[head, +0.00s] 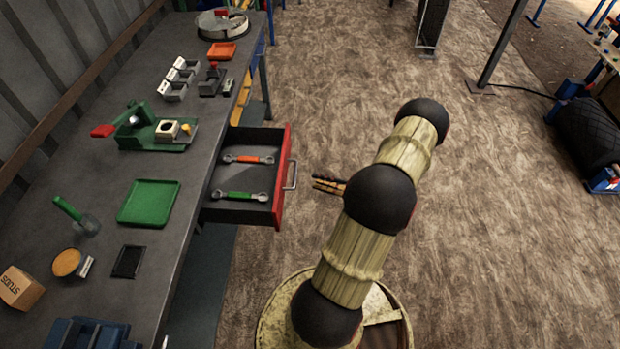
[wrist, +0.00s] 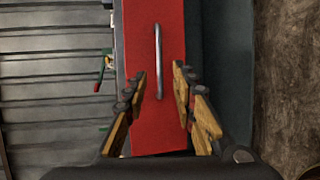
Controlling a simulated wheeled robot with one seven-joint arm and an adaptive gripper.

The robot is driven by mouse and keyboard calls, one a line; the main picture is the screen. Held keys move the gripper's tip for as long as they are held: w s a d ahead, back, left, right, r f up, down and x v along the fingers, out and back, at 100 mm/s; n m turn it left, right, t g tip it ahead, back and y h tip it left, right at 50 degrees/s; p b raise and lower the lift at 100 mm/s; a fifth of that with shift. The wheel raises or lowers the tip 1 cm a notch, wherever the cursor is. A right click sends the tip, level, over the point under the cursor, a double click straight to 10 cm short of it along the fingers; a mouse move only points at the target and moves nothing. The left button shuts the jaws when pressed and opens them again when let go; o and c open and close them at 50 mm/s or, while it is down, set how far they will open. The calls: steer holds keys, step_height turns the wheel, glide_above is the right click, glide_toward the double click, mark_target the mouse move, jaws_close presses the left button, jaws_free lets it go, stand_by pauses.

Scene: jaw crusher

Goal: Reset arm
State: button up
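My gripper (wrist: 160,88) is open and empty in the wrist view, its wooden-looking fingers apart in front of the red drawer front (wrist: 152,120). The drawer's metal handle (wrist: 158,62) lies beyond the fingertips, between them in the picture. In the head view my gripper (head: 328,185) is partly hidden behind my arm and sits to the right of the drawer handle (head: 291,175), apart from it. The drawer (head: 232,212) is pulled out and holds an orange wrench (head: 248,159) and a green wrench (head: 240,195).
The grey workbench (head: 110,262) runs along the left.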

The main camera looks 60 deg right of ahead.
steer(key=shift+s+r, duration=0.1)
steer(key=shift+s, duration=0.45)
